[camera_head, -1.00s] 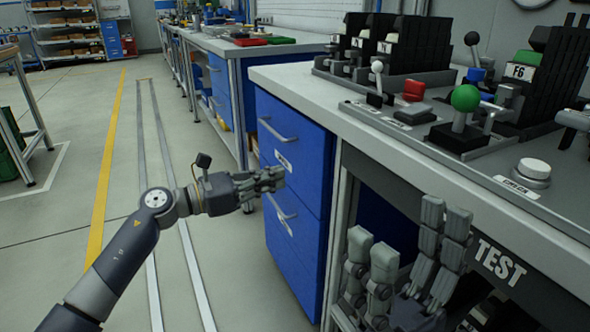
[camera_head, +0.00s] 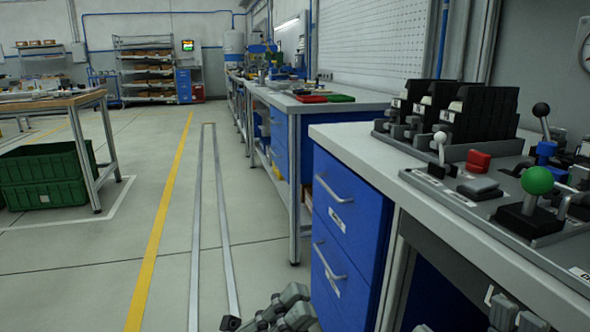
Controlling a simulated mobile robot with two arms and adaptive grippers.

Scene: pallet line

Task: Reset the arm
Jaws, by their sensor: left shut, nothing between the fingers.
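My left gripper (camera_head: 282,308) shows at the bottom edge, left of the blue drawer cabinet. It is shut with nothing in it, and its arm is out of view. My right gripper (camera_head: 514,316) shows only as a few grey fingertips at the bottom right, in front of the bench. Most of it is cut off, so I cannot tell if it is open or shut.
The grey bench (camera_head: 365,142) with the blue drawer cabinet (camera_head: 343,235) stands close on the right. A green crate (camera_head: 44,178) sits at left.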

